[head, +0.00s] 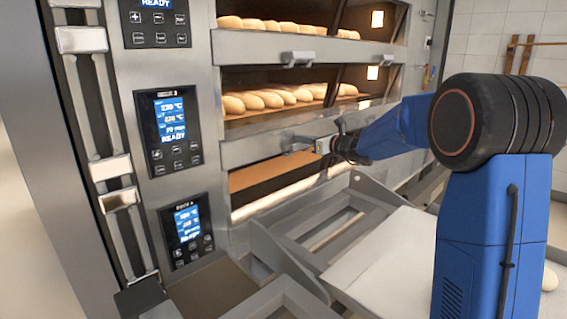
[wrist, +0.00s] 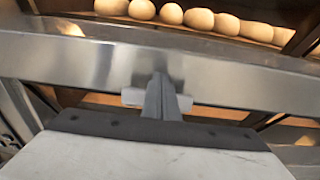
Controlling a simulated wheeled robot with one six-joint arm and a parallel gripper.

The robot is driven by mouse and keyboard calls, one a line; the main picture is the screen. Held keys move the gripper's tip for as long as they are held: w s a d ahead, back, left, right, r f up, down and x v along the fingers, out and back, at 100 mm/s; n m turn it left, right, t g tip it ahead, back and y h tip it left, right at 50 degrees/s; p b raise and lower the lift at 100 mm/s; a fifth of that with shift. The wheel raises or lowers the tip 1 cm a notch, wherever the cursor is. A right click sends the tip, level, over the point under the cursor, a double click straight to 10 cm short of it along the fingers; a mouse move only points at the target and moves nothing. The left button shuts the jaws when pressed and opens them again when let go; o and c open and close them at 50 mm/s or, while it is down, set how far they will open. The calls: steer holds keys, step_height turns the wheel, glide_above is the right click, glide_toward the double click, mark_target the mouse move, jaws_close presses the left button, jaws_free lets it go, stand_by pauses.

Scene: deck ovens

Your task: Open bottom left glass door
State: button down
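The bottom left glass door has a steel top rail (head: 250,150), with a brown, loaf-free deck showing through the glass (head: 262,176) below it. The door looks closed. In the wrist view the rail (wrist: 230,78) runs across, and the pale handle (wrist: 131,97) shows on both sides of my gripper's fingers (wrist: 161,95). The fingers are together and overlap the handle's middle. I cannot tell whether they clamp it or only touch it.
Loaves (head: 265,99) lie in the middle deck, whose door handle (head: 298,58) is above; more loaves (head: 280,27) fill the top deck. Control panels (head: 168,130) line the left. A grey metal frame (head: 285,240) and a pale board (head: 400,255) stand close in front of the oven.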

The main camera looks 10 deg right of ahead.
steer(key=shift+f, duration=2.2)
steer(key=r+v, duration=0.1)
steer(key=v, duration=0.6)
steer(key=shift+r, duration=0.15)
steer(key=shift+s, duration=0.1)
steer(key=s+a+f+n+g, duration=0.1)
steer(key=s+a+n+g, duration=0.15)
steer(key=s+n, duration=0.45)
steer(key=s+a+f+n+g+h, duration=0.1)
steer(key=s+a+n+g, duration=0.15)
steer(key=s, duration=0.95)
steer(key=s+a+f+n+g, duration=0.25)
steer(key=s+n, duration=0.35)
steer(key=s, duration=0.3)
steer(key=s+d+f+n+h, duration=0.3)
steer(key=s+d+n, duration=0.1)
steer(key=s, duration=0.4)
steer(key=s+d+f+n+g+h, duration=0.1)
steer(key=s+d+f+n+h, duration=0.2)
steer(key=s, duration=0.6)
steer(key=s+d+f+n+h, duration=0.2)
steer(key=s+d+n, duration=0.3)
steer(key=s, duration=0.3)
steer(key=shift+s+f+n+g+h, duration=0.25)
steer(key=shift+f+n+h, duration=0.25)
steer(key=shift+f, duration=0.4)
steer(key=shift+s+d, duration=0.15)
steer(key=shift+d, duration=0.1)
